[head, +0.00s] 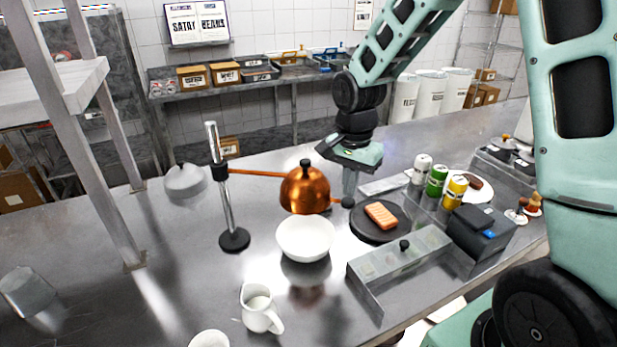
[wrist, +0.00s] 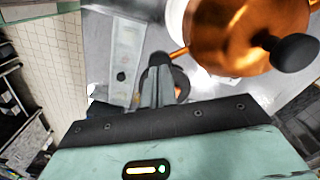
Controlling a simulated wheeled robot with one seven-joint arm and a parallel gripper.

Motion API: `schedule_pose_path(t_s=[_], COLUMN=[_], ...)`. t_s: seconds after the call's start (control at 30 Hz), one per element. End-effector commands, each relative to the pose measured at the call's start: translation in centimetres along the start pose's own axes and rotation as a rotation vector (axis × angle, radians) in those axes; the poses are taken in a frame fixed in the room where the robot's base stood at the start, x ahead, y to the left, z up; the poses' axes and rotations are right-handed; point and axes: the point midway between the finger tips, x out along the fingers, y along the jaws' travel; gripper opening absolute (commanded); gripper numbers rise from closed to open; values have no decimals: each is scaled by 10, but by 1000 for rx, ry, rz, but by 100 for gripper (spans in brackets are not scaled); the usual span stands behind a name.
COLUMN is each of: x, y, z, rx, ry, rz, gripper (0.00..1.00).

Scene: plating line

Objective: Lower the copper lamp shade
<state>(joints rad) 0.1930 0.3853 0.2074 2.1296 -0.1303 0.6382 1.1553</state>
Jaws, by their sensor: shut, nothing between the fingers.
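The copper lamp shade (head: 306,194) is a dome with a black knob on top, hanging from a horizontal rod on an upright steel pole (head: 226,205) with a black base. A short copper handle with a black ball end (head: 347,202) sticks out from its right side. My gripper (head: 349,192) is shut and empty, pointing down at the ball end; I cannot tell whether it touches. In the wrist view the shade (wrist: 225,35) fills the upper right, and the shut fingers (wrist: 160,85) overlap the dark ball end. A white bowl (head: 305,240) is at or just in front of the space below the shade.
A black plate (head: 365,232) with a salmon-coloured fillet lies right of the shade. A white jug (head: 259,309) is in front. The counter left of the pole is mostly clear.

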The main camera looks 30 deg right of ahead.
Motion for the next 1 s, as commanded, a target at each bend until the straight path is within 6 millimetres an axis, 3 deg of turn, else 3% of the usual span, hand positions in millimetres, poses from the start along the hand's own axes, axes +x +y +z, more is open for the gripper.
schedule_pose_path(t_s=[1.0], x=[39], y=[0], z=[0], rx=[0], ry=[-1], rz=[1], gripper=[0])
